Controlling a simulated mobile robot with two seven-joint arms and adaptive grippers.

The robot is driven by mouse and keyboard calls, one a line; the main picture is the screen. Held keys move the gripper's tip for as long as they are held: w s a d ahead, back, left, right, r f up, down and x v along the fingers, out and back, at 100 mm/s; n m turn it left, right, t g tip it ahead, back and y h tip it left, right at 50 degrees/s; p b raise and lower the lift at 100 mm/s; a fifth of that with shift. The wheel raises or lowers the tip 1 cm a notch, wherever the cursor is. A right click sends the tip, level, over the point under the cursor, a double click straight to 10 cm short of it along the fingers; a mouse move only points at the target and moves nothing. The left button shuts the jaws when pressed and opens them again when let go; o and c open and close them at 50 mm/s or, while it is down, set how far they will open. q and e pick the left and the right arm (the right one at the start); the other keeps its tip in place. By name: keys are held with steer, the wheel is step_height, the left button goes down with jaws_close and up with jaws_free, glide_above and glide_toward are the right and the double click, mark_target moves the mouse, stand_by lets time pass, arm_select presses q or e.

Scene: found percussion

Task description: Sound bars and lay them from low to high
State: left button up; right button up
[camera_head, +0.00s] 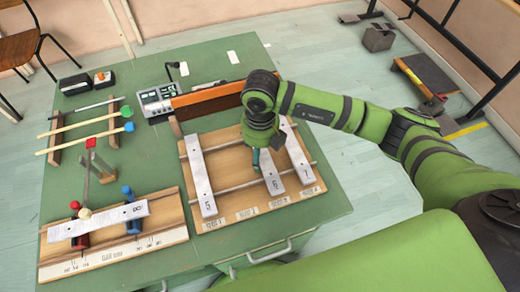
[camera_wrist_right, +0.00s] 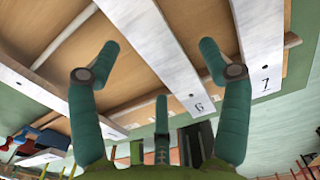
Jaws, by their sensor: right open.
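Three white bars lie across the rails of a wooden board (camera_head: 232,193): bar 5 (camera_head: 201,178) at the left, bar 6 (camera_head: 273,178) right of the middle, bar 7 (camera_head: 298,155) at the right. A gap separates bars 5 and 6. Bar 8 (camera_head: 128,211) lies on a smaller front-left board (camera_head: 160,240), across red and blue supports. My right gripper (camera_head: 256,158) is over the far part of bar 6, hiding some of it. In the right wrist view its open, empty fingers (camera_wrist_right: 158,75) are spread around bar 6 (camera_wrist_right: 178,62), with bar 7 (camera_wrist_right: 262,45) alongside. My left gripper is out of view.
Mallets with blue and green heads (camera_head: 128,112) lie on a rack at the left. A metering box (camera_head: 157,100) and an orange-brown panel (camera_head: 205,100) stand behind the bar board.

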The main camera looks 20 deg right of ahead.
step_height(320, 180, up, 12)
steer(key=shift+f, duration=0.25)
stand_by(1.3)
